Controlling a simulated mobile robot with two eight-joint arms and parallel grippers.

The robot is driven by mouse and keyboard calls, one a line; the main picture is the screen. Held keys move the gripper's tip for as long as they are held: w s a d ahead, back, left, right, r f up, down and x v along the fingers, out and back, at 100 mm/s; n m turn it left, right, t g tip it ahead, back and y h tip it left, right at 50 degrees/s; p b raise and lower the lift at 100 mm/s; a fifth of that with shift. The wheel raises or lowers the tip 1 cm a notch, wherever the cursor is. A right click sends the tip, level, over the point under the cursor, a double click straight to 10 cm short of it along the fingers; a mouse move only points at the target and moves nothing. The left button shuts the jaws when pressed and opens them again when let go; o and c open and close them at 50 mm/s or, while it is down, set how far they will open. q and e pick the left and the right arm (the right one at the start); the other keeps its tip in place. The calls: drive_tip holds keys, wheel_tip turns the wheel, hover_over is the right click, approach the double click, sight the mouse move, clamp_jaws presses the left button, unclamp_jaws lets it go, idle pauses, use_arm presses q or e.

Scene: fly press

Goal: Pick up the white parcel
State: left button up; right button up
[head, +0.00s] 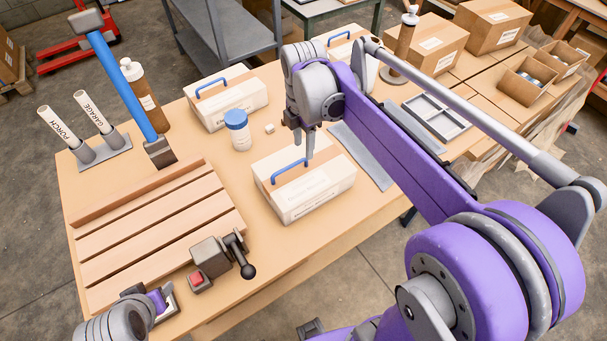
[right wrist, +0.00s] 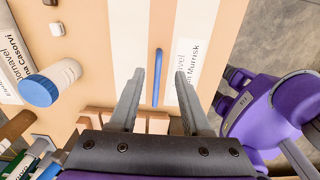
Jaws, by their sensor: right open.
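A white parcel (head: 318,198) with a tan band and a blue handle (head: 290,171) lies on the bench near the middle. My right gripper (head: 304,148) is open above it, with its fingers pointing down near the handle's right end. In the right wrist view, the open fingers (right wrist: 159,78) frame the blue handle (right wrist: 156,88) of the parcel below, with nothing gripped. Two similar white parcels stand farther back, one left (head: 238,108) and one partly hidden behind my right arm (head: 338,47). My left gripper (head: 158,302) shows only partly at lower left, and its jaws are unclear.
A white jar with a blue lid (head: 237,130) and a small pale cube (head: 269,128) stand near the parcel. Cardboard boxes (head: 425,45) fill the back right.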

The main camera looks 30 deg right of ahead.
sight(304, 158)
wheel_tip(304, 158, down, 7)
drive_tip(key=shift+w+d+r, duration=0.1)
drive_tip(key=shift+w, duration=0.05)
idle(0.4)
clamp_jaws()
idle(1.2)
